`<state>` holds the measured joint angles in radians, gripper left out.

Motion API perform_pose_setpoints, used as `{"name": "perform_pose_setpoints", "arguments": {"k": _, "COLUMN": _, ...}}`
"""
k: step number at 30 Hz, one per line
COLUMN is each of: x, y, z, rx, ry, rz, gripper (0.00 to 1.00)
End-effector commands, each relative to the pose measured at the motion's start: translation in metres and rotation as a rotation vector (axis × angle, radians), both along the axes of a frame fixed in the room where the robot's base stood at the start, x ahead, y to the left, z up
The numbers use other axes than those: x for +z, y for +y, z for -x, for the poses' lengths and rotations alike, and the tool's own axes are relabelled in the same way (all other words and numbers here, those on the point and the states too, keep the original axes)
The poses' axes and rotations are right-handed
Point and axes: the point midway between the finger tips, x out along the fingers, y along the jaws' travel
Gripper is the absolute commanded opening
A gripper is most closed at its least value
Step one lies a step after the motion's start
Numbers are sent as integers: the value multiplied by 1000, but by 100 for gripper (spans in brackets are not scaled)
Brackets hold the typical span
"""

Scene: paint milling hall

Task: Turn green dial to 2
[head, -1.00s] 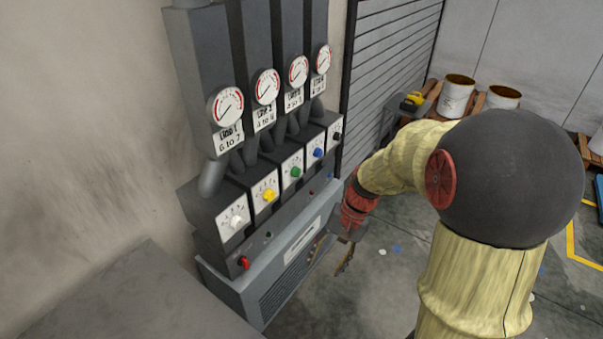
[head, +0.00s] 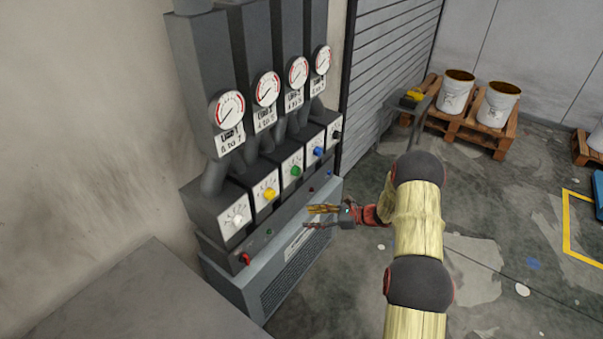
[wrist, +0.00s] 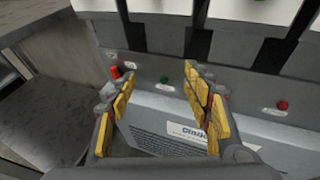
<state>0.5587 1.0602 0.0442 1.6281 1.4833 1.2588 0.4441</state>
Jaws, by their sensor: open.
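The green dial (head: 296,171) sits on a white plate in the middle of a row of dials in the head view. Its pointer setting is too small to read. My gripper (head: 307,216) is below and in front of it, apart from the panel, fingers pointing left toward the cabinet. In the wrist view my gripper (wrist: 160,82) is open and empty, with its yellow-padded fingers spread. The wrist view looks at the lower panel strip; white plates are cut off at its top edge.
White (head: 237,221), yellow (head: 270,194), blue (head: 318,152) and black (head: 336,135) dials flank the green one. Below are a red knob (head: 246,259) and a small green button (wrist: 164,79). Gauges (head: 227,109) hang above.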

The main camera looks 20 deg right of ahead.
Motion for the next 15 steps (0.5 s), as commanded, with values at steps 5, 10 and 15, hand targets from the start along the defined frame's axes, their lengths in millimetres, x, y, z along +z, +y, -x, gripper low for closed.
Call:
{"name": "perform_pose_setpoints", "arguments": {"k": 5, "x": 33, "y": -35, "z": -63, "rx": -197, "ry": -44, "rz": -175, "gripper": 50}}
{"name": "perform_pose_setpoints", "arguments": {"k": 10, "x": 76, "y": -62, "z": -97, "rx": -316, "ry": -77, "rz": -328, "gripper": 50}}
{"name": "perform_pose_setpoints", "arguments": {"k": 15, "x": 84, "y": -61, "z": -100, "rx": -332, "ry": -41, "rz": -404, "gripper": 50}}
